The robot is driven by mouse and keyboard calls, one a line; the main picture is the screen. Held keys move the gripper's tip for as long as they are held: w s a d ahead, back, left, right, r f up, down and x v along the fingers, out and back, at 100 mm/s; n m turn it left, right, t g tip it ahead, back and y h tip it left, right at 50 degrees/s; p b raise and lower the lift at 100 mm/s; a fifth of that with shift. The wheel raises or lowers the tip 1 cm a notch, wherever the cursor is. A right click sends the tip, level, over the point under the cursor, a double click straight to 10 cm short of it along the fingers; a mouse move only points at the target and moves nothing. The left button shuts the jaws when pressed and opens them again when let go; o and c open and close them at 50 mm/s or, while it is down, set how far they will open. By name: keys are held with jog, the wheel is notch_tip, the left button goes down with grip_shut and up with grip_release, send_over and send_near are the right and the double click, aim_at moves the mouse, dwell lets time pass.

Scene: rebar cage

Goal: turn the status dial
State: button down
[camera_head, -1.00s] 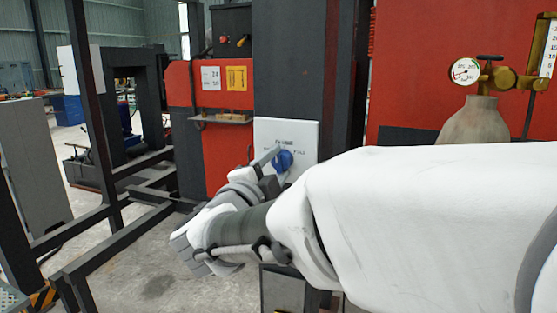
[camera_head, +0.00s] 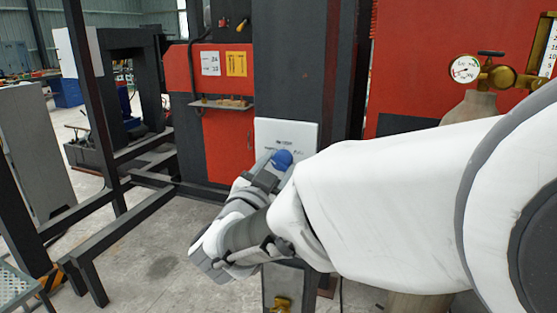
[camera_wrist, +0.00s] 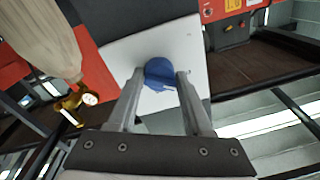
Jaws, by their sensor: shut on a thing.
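The status dial (camera_head: 283,159) is a blue round knob on a white panel (camera_head: 303,138) fixed to a dark column. In the wrist view the dial (camera_wrist: 161,74) sits between the tips of my gripper (camera_wrist: 160,84), with one finger on each side. My gripper (camera_head: 268,163) is shut on the dial, its fingers coming in from the lower left in the head view. Most of the panel's lettering is hidden or too small to read.
A black frame (camera_head: 85,262) stands at the left. A small shelf (camera_head: 222,104) juts from the red cabinet left of the panel. A pressure gauge (camera_head: 465,69) with brass fittings tops a tan cylinder at the right.

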jog(key=shift+d+f+n, duration=0.1)
jog(key=shift+f+n, duration=0.1)
jog(key=shift+n, duration=0.3)
jog(key=shift+c, duration=1.8)
grip_release()
jog(key=shift+r, duration=0.1)
jog(key=shift+s, duration=0.1)
